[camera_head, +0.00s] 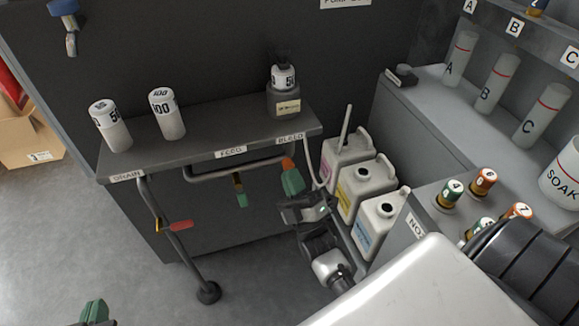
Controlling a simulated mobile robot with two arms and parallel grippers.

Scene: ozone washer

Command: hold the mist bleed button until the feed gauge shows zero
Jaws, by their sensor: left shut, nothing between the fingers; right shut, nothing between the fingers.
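My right gripper (292,180), with green fingertips, is shut and empty just below the shelf's BLEED label (290,138). An orange piece (287,163) shows right at its tips; I cannot tell whether they touch. My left gripper (95,312) is shut at the bottom left edge, far from the shelf and mostly out of frame. White numbered drums (110,125) and (166,112) stand further left. I cannot tell which is the feed gauge. I cannot make out the bleed button for certain.
Under the shelf (220,133) are a red drain handle (178,225) and a green-tipped feed handle (240,190). Several white jugs (378,225) stand close right of my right gripper. Cylinders A, B, C (500,83) are on the right counter.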

